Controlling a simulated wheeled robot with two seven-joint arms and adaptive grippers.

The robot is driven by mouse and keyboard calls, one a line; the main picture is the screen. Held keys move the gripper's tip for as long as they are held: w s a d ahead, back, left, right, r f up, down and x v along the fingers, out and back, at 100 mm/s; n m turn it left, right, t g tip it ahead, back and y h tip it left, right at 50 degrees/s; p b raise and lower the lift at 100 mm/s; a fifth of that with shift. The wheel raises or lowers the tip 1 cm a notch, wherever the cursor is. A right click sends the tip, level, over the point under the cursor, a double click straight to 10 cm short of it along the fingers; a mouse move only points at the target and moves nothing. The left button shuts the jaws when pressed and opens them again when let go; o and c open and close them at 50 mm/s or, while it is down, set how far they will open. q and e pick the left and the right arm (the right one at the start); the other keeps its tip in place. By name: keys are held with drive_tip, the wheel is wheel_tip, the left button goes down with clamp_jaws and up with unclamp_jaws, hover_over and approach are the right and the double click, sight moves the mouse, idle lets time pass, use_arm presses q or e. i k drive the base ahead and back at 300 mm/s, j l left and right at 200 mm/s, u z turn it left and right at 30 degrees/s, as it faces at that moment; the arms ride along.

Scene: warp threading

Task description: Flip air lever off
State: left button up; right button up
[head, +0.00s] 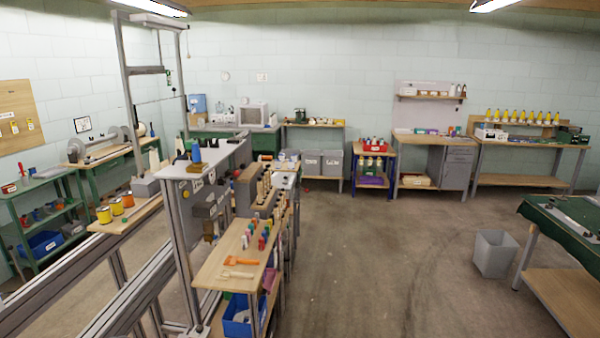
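No air lever can be clearly told apart in the head view. A grey metal machine frame (181,235) stands left of centre, with a tall upright post and a flat grey top (205,158). Grey boxes (207,203) are fixed to its right side, with a small brass-coloured part (208,230) below them. These are too small to tell whether any of them is a lever or how it is set. Neither of my grippers is in view.
A wooden bench (228,266) with coloured spools and an orange tool stands right of the frame, a blue bin (240,318) beneath. A grey waste bin (494,254) and a green-topped table (568,222) are at right. The middle floor (385,250) is clear.

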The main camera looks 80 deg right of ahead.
sight(235, 172)
drive_tip(key=l+z, duration=0.1)
drive_tip(key=z, duration=2.1)
drive_tip(key=i+l+z, duration=0.15)
drive_tip(key=i+l, duration=0.15)
drive_tip(key=i, duration=0.2)
drive_tip(key=i+l+z, duration=0.1)
drive_tip(key=i+l, duration=0.15)
drive_tip(key=i, duration=0.25)
drive_tip(key=i+l+z, duration=0.15)
drive_tip(key=i, duration=0.35)
drive_tip(key=l, duration=0.1)
